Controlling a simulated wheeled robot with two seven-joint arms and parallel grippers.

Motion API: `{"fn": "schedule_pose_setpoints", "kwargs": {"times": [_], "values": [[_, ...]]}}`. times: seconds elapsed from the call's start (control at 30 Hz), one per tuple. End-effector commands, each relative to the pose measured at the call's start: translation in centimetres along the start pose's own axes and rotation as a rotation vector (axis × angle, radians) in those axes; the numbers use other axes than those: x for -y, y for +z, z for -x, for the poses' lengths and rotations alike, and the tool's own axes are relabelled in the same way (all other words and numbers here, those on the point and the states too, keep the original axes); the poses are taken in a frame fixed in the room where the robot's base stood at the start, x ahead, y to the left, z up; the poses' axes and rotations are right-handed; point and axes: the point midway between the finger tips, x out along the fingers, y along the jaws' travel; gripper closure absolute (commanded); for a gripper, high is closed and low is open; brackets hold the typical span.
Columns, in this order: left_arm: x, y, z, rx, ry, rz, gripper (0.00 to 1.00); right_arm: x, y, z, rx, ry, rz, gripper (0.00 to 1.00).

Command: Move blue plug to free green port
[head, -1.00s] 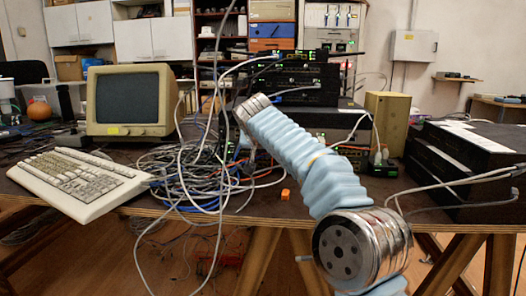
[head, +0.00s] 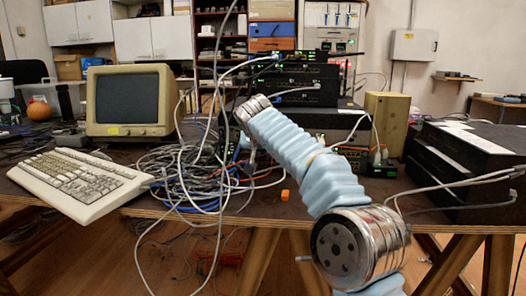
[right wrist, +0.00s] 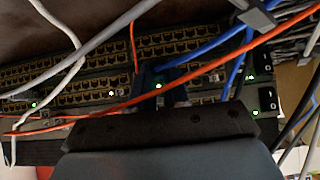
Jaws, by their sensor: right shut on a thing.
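My right gripper (right wrist: 163,92) is at the front of a network switch (right wrist: 75,85) with rows of yellowish ports, in the right wrist view. It is shut on what looks like the blue plug (right wrist: 158,72), mostly hidden between the dark fingers. A blue cable (right wrist: 205,46) runs from there to the upper right. Several green lights, one a port light (right wrist: 34,104), glow along the switch. I cannot tell which green port is free, or whether the plug sits in a port. In the head view my right wrist hides the switch, and the gripper is hard to make out. My left gripper is out of view.
An orange cable (right wrist: 217,78) crosses in front of the ports. Grey cables (right wrist: 85,55) hang over the switch's left part. In the head view, a tangle of cables (head: 180,175) lies beside the keyboard (head: 75,180). Black boxes (head: 460,165) stand at the right.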

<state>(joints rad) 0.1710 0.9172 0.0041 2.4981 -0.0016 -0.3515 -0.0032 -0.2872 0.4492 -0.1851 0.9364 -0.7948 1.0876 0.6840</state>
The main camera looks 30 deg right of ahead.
Motion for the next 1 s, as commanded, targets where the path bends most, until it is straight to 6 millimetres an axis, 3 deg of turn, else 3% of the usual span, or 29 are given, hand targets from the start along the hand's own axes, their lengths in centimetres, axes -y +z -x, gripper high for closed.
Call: {"fn": "schedule_pose_setpoints", "kwargs": {"times": [0.07,0.1,0.27,0.67,1.0], "values": [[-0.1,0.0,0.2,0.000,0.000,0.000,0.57,0.0,-0.1,-0.1,0.000,0.001,0.000,1.00],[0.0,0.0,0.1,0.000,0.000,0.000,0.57,0.0,-0.1,-0.1,0.000,0.001,0.000,0.80],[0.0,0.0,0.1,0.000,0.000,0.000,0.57,0.0,-0.1,-0.1,0.000,0.000,0.000,0.55],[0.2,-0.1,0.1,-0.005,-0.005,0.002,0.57,0.1,-0.1,0.6,-0.002,-0.003,0.000,0.55],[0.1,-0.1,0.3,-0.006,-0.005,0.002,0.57,0.1,-0.2,8.4,-0.003,-0.004,0.001,0.55]]}}
